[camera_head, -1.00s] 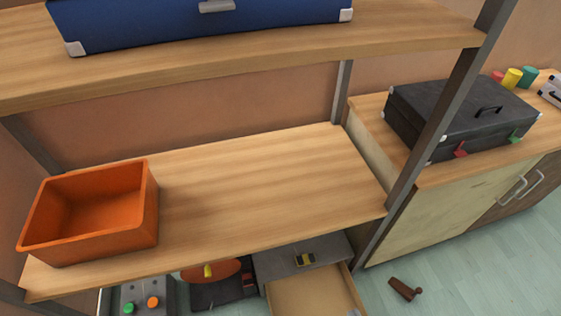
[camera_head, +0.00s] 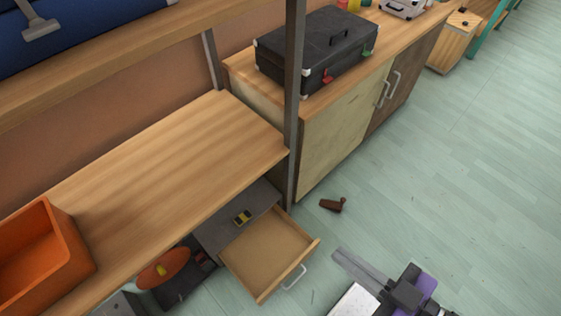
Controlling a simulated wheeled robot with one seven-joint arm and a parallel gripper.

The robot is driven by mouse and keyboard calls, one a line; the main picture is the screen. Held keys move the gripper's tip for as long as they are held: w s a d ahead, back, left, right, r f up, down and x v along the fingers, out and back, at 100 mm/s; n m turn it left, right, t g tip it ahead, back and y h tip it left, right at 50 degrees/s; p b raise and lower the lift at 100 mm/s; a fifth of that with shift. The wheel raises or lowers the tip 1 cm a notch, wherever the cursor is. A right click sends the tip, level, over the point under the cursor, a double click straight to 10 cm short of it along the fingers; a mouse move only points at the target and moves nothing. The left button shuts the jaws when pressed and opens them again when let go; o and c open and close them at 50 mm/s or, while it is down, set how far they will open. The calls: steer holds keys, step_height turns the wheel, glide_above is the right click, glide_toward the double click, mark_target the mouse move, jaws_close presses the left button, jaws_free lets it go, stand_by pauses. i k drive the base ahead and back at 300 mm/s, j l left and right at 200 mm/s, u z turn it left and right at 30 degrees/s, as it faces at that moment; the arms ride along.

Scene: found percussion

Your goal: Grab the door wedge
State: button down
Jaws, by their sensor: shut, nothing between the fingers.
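The door wedge appears to be the small dark brown piece (camera_head: 333,204) lying on the floor. It is just in front of the cabinet base, to the right of the open drawer. My gripper (camera_head: 342,257) is at the bottom of the view, over the floor, with its grey fingers pointing up and left. The fingers are together and hold nothing. The gripper is apart from the wedge, below it in the picture.
A drawer (camera_head: 262,262) stands pulled out under the shelf, left of my gripper. A shelf post (camera_head: 293,110) rises behind the wedge. A cabinet (camera_head: 345,125) carries a black case (camera_head: 315,48). An orange bin (camera_head: 75,262) is at left. The floor (camera_head: 450,190) at right is clear.

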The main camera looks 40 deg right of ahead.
mark_target(334, 205)
steer(key=k, duration=1.3)
steer(key=i+z, duration=0.2)
steer(key=i, duration=0.3)
steer(key=i+z, duration=0.25)
steer(key=i, duration=0.3)
steer(key=i+j+z, duration=0.2)
steer(key=i, duration=0.3)
